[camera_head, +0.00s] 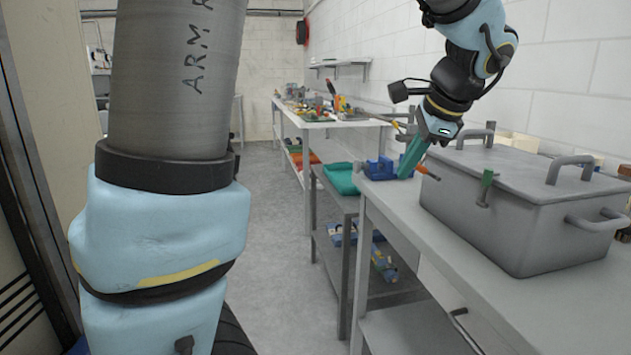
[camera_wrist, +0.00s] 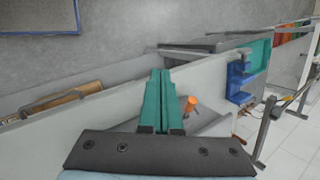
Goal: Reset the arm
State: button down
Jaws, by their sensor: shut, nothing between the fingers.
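My gripper (camera_head: 413,157) has green fingers and hangs from my light-blue arm at the upper right of the head view. It points down, just left of the grey metal box (camera_head: 520,215) on the bench, with the fingertips close to a blue bin in the picture. In the wrist view my gripper's green fingers (camera_wrist: 159,78) lie together with nothing between them. An orange-tipped item (camera_wrist: 191,103) shows just right of the fingers in the wrist view; I cannot tell whether it touches them.
The grey box has a lid with raised handles and a green latch (camera_head: 485,188). Blue bins (camera_head: 379,168) stand at the bench's far end. A lower shelf cart (camera_head: 347,203) and a cluttered white table (camera_head: 335,123) stand beyond. The floor aisle (camera_head: 270,250) is clear.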

jog(key=s+a+f+n+g+h+p, duration=0.1)
jog(key=a+f+n, duration=0.3)
jog(key=a, duration=0.4)
jog(key=s+a+f+n+g+h+p, duration=0.1)
jog(key=s+a+f+n+p, duration=0.1)
jog(key=a+f+n, duration=0.2)
jog(key=s+a+f+n+g+p, duration=0.1)
jog(key=a+f+n, duration=0.3)
jog(key=a+n, duration=0.5)
jog(key=a, duration=0.3)
jog(key=shift+s+a+f+g+h, duration=0.25)
jog(key=shift+s+f+g+h, duration=0.05)
jog(key=shift+s+g+h, duration=0.1)
